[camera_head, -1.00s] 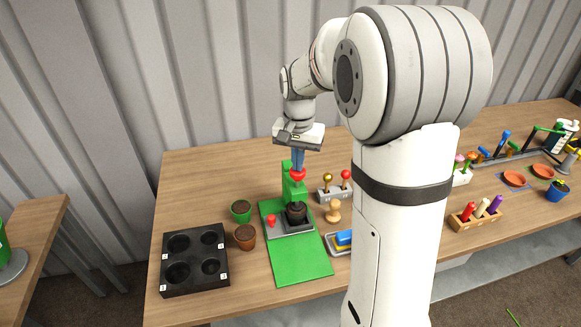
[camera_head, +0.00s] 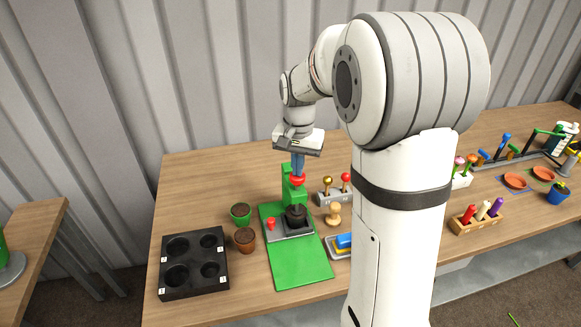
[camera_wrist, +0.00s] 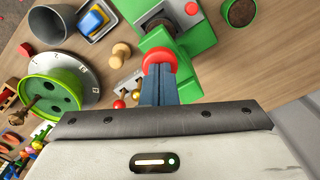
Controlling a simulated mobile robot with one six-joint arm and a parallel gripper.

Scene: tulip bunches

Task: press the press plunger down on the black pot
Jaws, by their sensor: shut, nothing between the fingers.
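The press is a green stand (camera_head: 291,184) with a red round plunger knob (camera_head: 298,181) on top. The knob also shows in the wrist view (camera_wrist: 159,57). The black pot (camera_head: 296,214) stands in the grey base below the press head. My gripper (camera_head: 298,173) has its blue fingers shut and empty, pointing down with their tips at the top of the red knob. In the wrist view the closed fingers (camera_wrist: 158,70) overlap the knob's edge and appear to touch it. The plunger's lower end is hidden.
A red button (camera_head: 271,224) sits on the base left of the black pot. Green and brown pots (camera_head: 245,238) and a black tray (camera_head: 194,285) stand to the left. A wooden stamp (camera_head: 334,213) and a lever box (camera_head: 330,198) stand close on the right.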

